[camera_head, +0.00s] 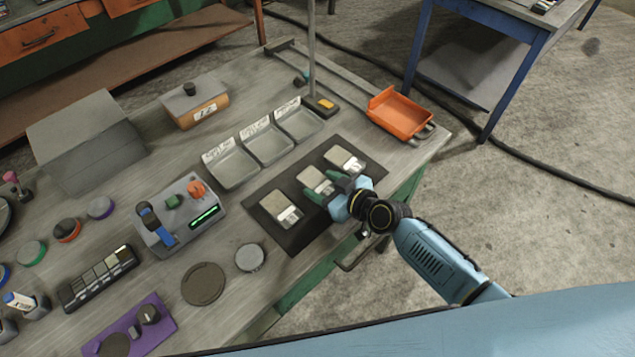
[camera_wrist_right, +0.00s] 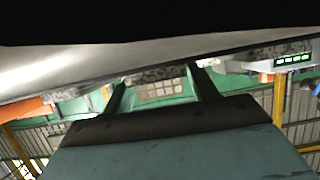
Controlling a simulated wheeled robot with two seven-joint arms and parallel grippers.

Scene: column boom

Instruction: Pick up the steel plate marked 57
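Three steel plates lie in a row on a dark mat (camera_head: 303,235) near the table's front edge: a near-left plate (camera_head: 275,204), a middle plate (camera_head: 312,177) and a far-right plate (camera_head: 341,157). Each has a pale label; the markings are too small to read, so I cannot tell which is 57. My right gripper (camera_head: 330,188) is at the front end of the middle plate, its green fingers apart. In the right wrist view the gripper (camera_wrist_right: 160,82) also shows its fingers apart, with a speckled surface between the tips; contact is unclear. My left gripper is out of view.
Three labelled trays (camera_head: 232,168) stand behind the plates, below a thin upright pole (camera_head: 312,50). An orange bin (camera_head: 398,113) sits at the right corner. A grey control box (camera_head: 178,215) and a round grey disc (camera_head: 250,257) are to the left.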

